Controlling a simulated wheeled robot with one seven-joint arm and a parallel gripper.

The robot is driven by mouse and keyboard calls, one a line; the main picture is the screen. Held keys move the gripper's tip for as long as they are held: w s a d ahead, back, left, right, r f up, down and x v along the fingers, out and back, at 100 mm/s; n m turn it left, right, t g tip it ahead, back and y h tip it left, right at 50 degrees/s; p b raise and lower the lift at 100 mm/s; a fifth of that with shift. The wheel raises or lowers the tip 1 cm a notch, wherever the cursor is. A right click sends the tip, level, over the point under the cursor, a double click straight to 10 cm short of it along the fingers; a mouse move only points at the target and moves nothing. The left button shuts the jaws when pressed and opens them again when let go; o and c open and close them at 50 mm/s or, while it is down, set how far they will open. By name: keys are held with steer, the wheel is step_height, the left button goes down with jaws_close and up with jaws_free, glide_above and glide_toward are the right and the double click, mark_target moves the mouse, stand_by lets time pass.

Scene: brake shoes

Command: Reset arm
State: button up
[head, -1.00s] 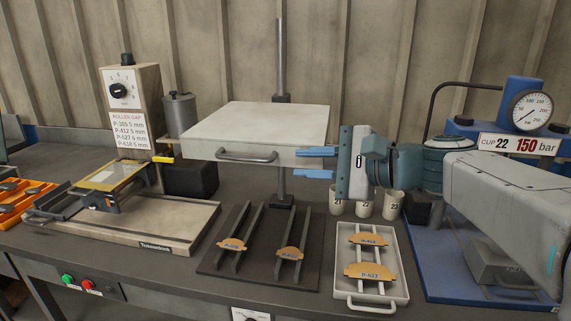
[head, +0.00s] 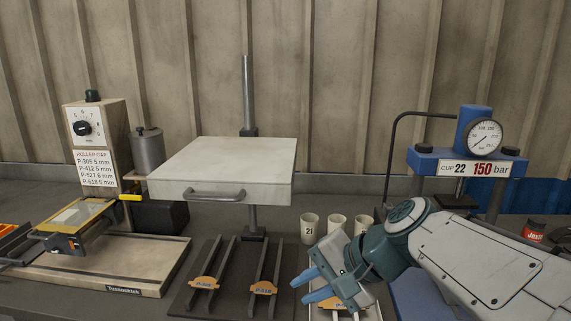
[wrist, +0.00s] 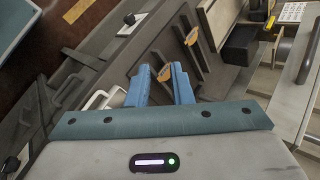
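My gripper (head: 310,287) is at the lower right of centre in the head view, tilted down to the left over the white tray (head: 372,312). The arm comes in from the right and hides much of the tray. One orange brake shoe (head: 340,305) shows in part behind the gripper.
Left of my gripper, a dark rack (head: 232,290) bears two orange shoes (head: 204,282) (head: 263,288). Numbered cups (head: 308,228) stand behind. A white box with a handle (head: 225,172) is on a post. The roller machine (head: 98,140) is left; the blue press (head: 468,160) is right.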

steer(key=s+d+f+n+g+h+p, duration=0.1)
steer(key=s+d+f+n+h+p, duration=0.1)
steer(key=s+d+f+n+h, duration=0.4)
steer(key=s+d+f+h, duration=0.1)
steer(key=d+f+h, duration=0.1)
steer(key=d, duration=0.3)
steer(key=shift+f+n, duration=0.15)
steer(key=shift+n, duration=0.25)
steer(key=shift+s, duration=0.1)
stand_by(1.0)
